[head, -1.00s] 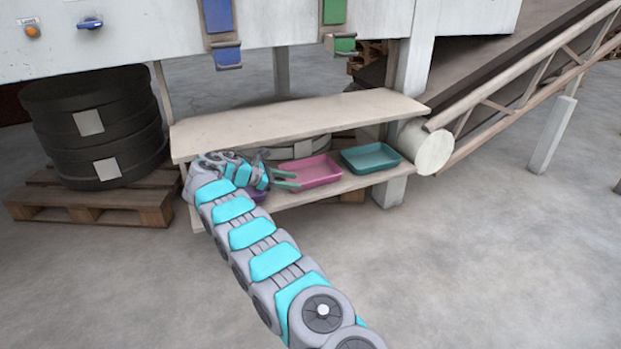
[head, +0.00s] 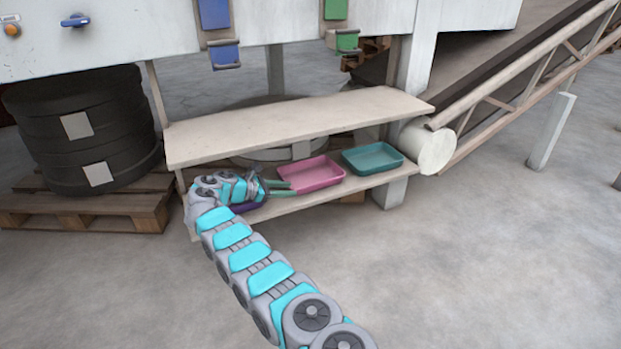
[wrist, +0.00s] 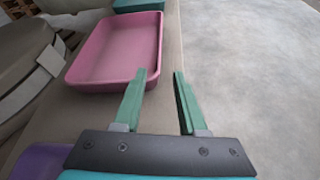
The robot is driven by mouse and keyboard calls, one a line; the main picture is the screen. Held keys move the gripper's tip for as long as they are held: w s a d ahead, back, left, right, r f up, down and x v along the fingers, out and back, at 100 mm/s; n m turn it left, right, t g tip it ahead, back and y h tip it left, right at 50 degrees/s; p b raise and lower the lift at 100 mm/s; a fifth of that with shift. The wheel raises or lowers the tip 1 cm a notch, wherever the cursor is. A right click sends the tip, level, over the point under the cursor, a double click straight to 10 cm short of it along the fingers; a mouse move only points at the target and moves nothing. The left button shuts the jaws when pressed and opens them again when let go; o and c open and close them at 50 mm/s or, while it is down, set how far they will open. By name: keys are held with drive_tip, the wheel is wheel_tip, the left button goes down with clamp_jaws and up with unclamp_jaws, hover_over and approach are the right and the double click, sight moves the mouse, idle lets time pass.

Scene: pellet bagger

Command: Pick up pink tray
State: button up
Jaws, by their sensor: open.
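The pink tray (head: 312,174) lies on the lower shelf, between the purple tray and the teal tray. It also shows in the wrist view (wrist: 118,48), ahead of my gripper and to the left. My gripper (head: 283,187) is at the left end of the pink tray, with its green fingers pointing right. In the wrist view my gripper (wrist: 160,76) is open and empty. Its left finger overlaps the tray's near right corner, and its right finger is over the shelf's outer edge. I cannot tell whether the left finger touches the tray.
The teal tray (head: 372,158) sits right of the pink one. The purple tray (head: 247,207) is partly hidden under my arm. The upper shelf (head: 297,121) hangs close above. A white roller (head: 436,151) stands at the right end. The floor in front is clear.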

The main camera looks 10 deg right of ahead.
drive_tip(key=x, duration=0.5)
drive_tip(key=shift+w+d+r, duration=0.1)
drive_tip(key=shift+d+r, duration=0.05)
drive_tip(key=shift+r, duration=0.05)
drive_tip(key=shift+c, duration=0.2)
clamp_jaws()
idle(0.9)
